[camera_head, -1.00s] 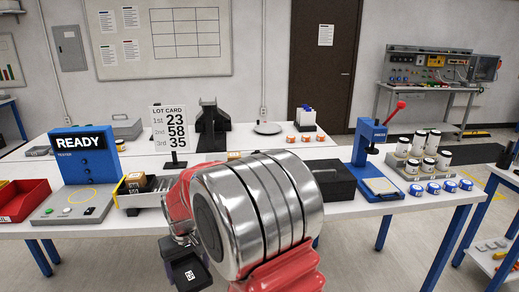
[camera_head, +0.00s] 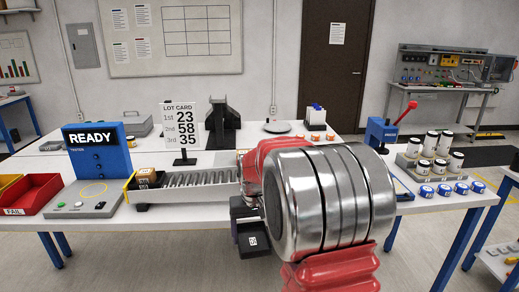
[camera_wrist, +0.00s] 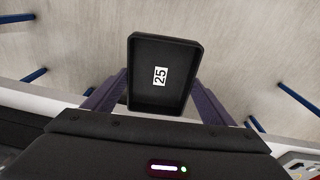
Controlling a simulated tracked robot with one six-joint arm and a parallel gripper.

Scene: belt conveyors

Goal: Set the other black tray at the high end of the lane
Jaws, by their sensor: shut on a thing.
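A small black tray (camera_head: 252,242) with a white label hangs below my arm, in front of the table's front edge. In the wrist view the tray (camera_wrist: 163,75) shows its open inside and the label reads 25, turned sideways. My gripper (camera_wrist: 158,92) is shut on the tray, with one dark finger on each side of it. In the head view my gripper (camera_head: 240,208) is partly hidden by my arm. The roller lane (camera_head: 205,178) runs along the table behind it. The lane's right part is hidden behind my arm.
Nearby are the READY tester (camera_head: 100,150), a red FAIL bin (camera_head: 35,193) and the lot card (camera_head: 181,125). A blue press (camera_head: 380,133) and white jars (camera_head: 430,147) stand on the right.

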